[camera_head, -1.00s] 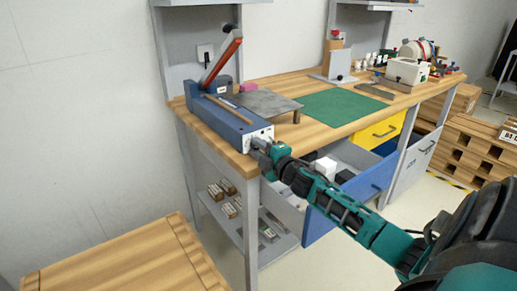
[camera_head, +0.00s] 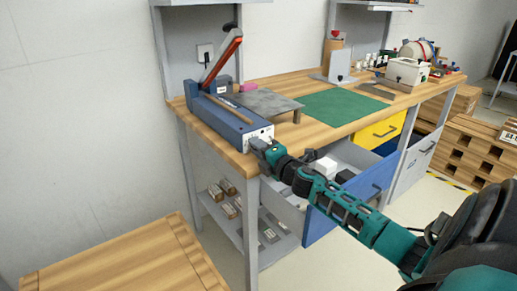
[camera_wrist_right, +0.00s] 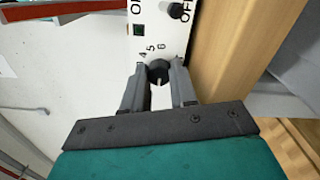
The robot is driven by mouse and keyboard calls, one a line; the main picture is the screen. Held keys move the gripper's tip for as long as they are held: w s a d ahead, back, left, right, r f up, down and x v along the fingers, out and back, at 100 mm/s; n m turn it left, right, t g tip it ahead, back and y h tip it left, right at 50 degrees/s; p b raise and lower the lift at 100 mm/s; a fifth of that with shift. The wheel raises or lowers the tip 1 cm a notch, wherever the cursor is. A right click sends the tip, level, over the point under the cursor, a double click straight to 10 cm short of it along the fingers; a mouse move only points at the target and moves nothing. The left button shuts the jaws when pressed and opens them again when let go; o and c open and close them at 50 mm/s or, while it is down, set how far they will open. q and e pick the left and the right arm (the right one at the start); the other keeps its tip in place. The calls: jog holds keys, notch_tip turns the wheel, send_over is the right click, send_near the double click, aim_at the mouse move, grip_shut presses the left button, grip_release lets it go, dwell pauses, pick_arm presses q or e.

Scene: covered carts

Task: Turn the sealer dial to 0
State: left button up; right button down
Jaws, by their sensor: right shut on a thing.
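The blue sealer (camera_head: 222,117) with its raised red-edged arm (camera_head: 222,60) stands on the left end of the wooden bench. Its white end panel (camera_wrist_right: 158,32) fills the top of the right wrist view, with the digits 4, 5 and 6 showing above the black dial (camera_wrist_right: 158,72). The dial's pale pointer mark faces the gripper; the rest of its scale is hidden. My right gripper (camera_wrist_right: 158,88) is shut on the dial, one finger on each side. In the head view the right gripper (camera_head: 262,145) reaches the panel. My left gripper is not in view.
A green switch (camera_wrist_right: 139,30) and a black knob (camera_wrist_right: 177,11) sit on the panel near the fingers. The wooden bench edge (camera_head: 240,165) is close by. An open blue drawer (camera_head: 350,200) lies under my right arm. A green mat (camera_head: 340,107) lies further right.

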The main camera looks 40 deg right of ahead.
jog(key=c, duration=1)
grip_release()
jog(key=shift+o, duration=0.5)
jog(key=shift+f, duration=0.1)
